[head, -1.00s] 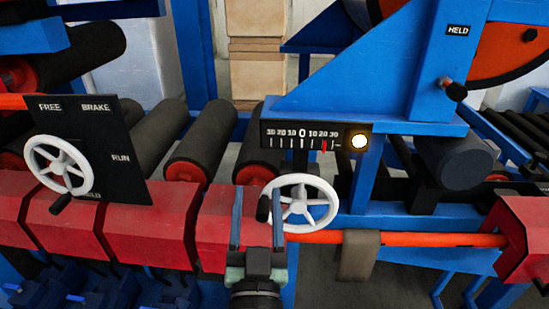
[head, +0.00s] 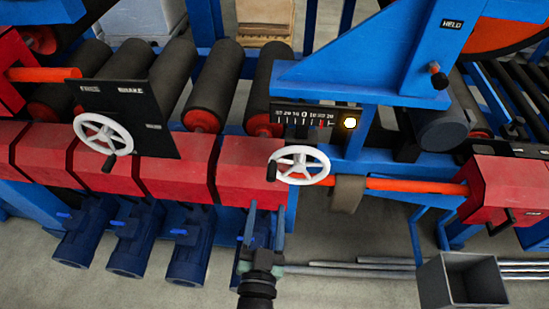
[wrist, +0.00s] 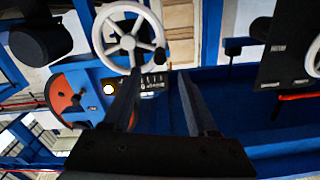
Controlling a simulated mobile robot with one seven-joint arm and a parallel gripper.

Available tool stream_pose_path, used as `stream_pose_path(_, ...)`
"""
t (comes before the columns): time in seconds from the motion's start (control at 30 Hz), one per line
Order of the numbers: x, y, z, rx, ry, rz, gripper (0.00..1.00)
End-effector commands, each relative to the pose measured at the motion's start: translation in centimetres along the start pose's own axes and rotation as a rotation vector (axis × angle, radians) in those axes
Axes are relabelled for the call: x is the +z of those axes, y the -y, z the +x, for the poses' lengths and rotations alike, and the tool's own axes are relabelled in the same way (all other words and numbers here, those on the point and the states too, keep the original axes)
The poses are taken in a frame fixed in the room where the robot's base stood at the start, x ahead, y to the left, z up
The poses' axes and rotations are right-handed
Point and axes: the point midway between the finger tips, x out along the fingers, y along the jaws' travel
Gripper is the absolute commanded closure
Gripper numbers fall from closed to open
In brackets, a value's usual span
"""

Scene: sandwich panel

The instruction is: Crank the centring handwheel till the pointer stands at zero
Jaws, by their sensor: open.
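The white centring handwheel (head: 314,166) has a dark crank knob (head: 272,171) on its left side in the head view. Above it is a black scale plate (head: 290,109) with 0 in the middle; its red pointer stands right of 0, though the exact mark is too small to read. My gripper (head: 264,213) is open and empty, below and left of the handwheel, apart from the knob in the picture. In the wrist view, the handwheel (wrist: 128,42) and knob (wrist: 160,56) show beyond the open fingers (wrist: 158,78).
A lit yellow lamp (head: 350,123) sits right of the scale. A second white handwheel (head: 103,134) is on a black plate at left. An orange bar (head: 410,185) runs right of the centring wheel. A grey bin (head: 462,283) stands at lower right.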

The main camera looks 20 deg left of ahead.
Motion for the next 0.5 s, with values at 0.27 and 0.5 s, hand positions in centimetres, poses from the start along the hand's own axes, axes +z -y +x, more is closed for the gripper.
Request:
stream_pose_path(0.27, -0.3, 0.1, 4.6, -0.002, -0.004, 0.001, 0.42)
stream_pose_path(0.5, -0.1, 0.1, 8.9, -0.003, -0.004, -0.001, 0.42)
